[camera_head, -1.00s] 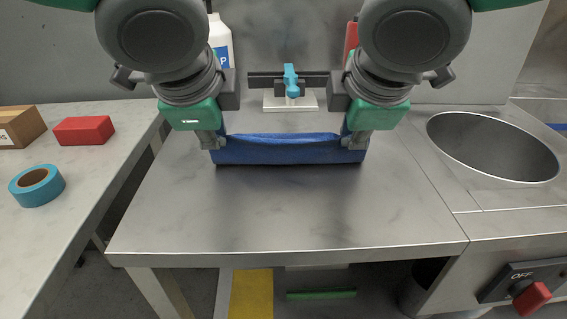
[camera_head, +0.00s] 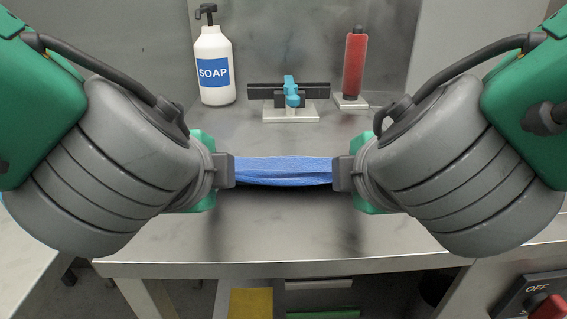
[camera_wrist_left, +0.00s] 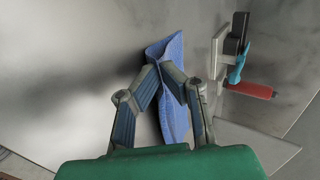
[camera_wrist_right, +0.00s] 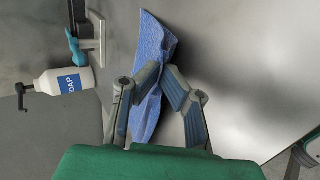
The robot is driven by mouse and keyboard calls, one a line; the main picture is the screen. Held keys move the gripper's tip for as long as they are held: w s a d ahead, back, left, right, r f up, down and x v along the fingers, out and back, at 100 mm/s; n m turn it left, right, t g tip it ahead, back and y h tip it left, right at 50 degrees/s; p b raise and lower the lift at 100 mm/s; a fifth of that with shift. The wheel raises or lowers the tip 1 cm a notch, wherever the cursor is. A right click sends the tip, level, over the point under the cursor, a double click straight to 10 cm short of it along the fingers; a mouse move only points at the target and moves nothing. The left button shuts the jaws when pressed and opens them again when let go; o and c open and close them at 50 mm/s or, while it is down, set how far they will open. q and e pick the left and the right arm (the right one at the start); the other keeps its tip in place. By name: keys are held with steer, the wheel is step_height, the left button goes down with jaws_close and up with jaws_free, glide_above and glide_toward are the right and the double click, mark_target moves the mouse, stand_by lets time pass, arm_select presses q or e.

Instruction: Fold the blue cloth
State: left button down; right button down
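The blue cloth (camera_head: 283,171) is stretched as a narrow, gathered band between my two grippers, in the middle of the head view. It looks held above the steel table, with dark shadow below it. My left gripper (camera_head: 229,171) is at its left end and my right gripper (camera_head: 341,173) at its right end. In the left wrist view, the left fingertips (camera_wrist_left: 161,68) meet on the cloth (camera_wrist_left: 172,48) and pinch it. In the right wrist view, the right fingertips (camera_wrist_right: 162,71) pinch the cloth (camera_wrist_right: 152,42) likewise. Parts of its ends are hidden by the fingers.
Behind the cloth stand a soap bottle (camera_head: 214,66), a black fixture with a blue lever (camera_head: 290,92) and a red cylinder (camera_head: 355,64) on a small base. The steel table (camera_head: 280,235) is clear in front. A red knob (camera_head: 549,307) is at lower right.

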arm_select(q)
steer(key=shift+s+f, duration=0.1)
steer(key=shift+f, duration=0.05)
arm_select(e)
steer(key=shift+s+f, duration=0.1)
steer(key=shift+f, duration=0.05)
arm_select(q)
steer(key=c, duration=1.4)
jaws_free()
steer(key=shift+c, duration=0.2)
arm_select(e)
steer(key=c, duration=1.4)
jaws_free()
steer(key=shift+c, duration=0.2)
